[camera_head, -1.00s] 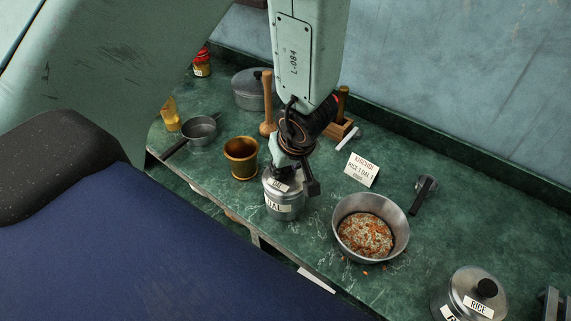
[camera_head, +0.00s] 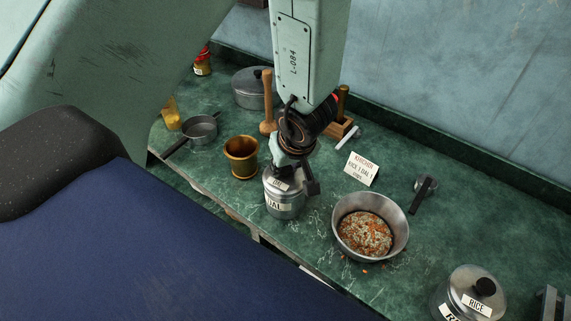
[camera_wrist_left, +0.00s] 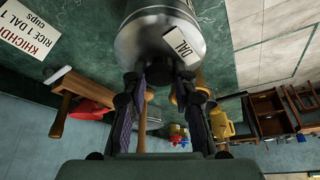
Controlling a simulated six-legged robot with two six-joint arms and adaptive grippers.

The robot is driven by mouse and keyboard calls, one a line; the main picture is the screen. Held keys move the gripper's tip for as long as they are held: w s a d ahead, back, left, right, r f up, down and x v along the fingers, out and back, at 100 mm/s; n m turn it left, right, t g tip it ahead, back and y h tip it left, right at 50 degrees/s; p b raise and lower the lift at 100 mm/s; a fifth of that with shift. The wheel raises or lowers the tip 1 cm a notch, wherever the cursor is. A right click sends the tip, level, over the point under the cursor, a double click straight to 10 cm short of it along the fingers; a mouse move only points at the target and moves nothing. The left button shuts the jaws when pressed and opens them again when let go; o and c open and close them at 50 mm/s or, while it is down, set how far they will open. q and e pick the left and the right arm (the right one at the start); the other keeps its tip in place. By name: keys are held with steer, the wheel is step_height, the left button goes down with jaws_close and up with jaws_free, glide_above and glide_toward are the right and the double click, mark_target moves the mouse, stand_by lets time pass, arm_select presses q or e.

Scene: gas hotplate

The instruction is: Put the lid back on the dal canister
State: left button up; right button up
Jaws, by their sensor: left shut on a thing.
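The metal dal canister (camera_head: 285,205) stands upright near the counter's front edge, with a DAL label on its side. Its lid (camera_head: 279,184), with its own DAL label, is at the canister's mouth; I cannot tell if it is fully seated. My left gripper (camera_head: 295,168) comes down from above and is shut on the lid's knob, which the fingers mostly hide. In the left wrist view the lid (camera_wrist_left: 160,35) fills the top centre, right at the fingertips (camera_wrist_left: 165,76). My right gripper is not in view.
A brass mortar (camera_head: 241,157) stands close left of the canister, with a wooden pestle (camera_head: 267,105) behind it. A pan of rice and dal (camera_head: 343,232) is to the right. A recipe card (camera_head: 362,169) stands behind. The rice canister (camera_head: 470,295) is at the lower right.

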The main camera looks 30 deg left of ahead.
arm_select(q)
steer(key=o, duration=1.1)
steer(key=shift+o, duration=0.3)
steer(key=o, duration=0.4)
steer(key=shift+o, duration=0.2)
steer(key=shift+r, duration=0.1)
steer(key=shift+r+p, duration=3.4)
steer(key=shift+p, duration=0.75)
steer(key=shift+c, duration=0.3)
jaws_close()
